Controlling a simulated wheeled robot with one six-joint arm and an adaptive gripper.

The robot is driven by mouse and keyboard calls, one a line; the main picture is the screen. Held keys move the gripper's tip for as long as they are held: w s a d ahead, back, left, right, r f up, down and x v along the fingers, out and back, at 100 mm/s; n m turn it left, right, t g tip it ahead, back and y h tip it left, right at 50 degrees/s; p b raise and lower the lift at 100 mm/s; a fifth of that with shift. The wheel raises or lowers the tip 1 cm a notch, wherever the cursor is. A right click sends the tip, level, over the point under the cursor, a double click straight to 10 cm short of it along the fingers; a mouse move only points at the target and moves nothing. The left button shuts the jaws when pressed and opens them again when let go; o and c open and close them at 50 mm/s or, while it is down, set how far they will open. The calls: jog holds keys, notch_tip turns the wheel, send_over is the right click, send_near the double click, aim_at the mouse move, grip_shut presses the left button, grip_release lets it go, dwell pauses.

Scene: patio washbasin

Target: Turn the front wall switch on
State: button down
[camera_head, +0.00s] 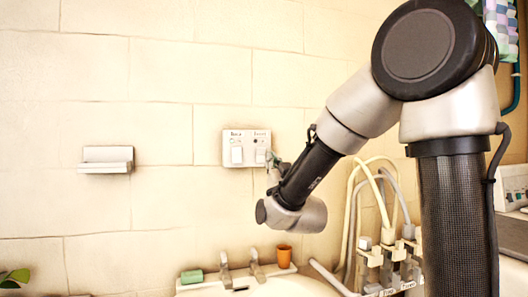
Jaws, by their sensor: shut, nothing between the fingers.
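A white wall plate (246,136) is fixed to the tiled wall near the middle of the view. It carries two rocker switches side by side, each under a small label. The right label seems to read "Front", and the front switch (260,155) is below it. The other switch (237,155) is on the left. My gripper (272,159) is shut and empty at the lower right edge of the plate, close beside the front switch. I cannot tell whether its tips touch the switch, nor which way the rocker is tilted.
A wall soap shelf (106,160) is to the left. Below are a basin (290,287) with two taps (257,266), a green item (191,277) and an orange cup (284,256). Hoses and valves (390,265) stand at the lower right.

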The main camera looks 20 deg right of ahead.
aim_at(261, 155)
jog(key=x, duration=0.8)
jog(key=shift+w, duration=0.2)
jog(key=shift+w+r+g, duration=0.3)
jog(key=shift+w, duration=0.1)
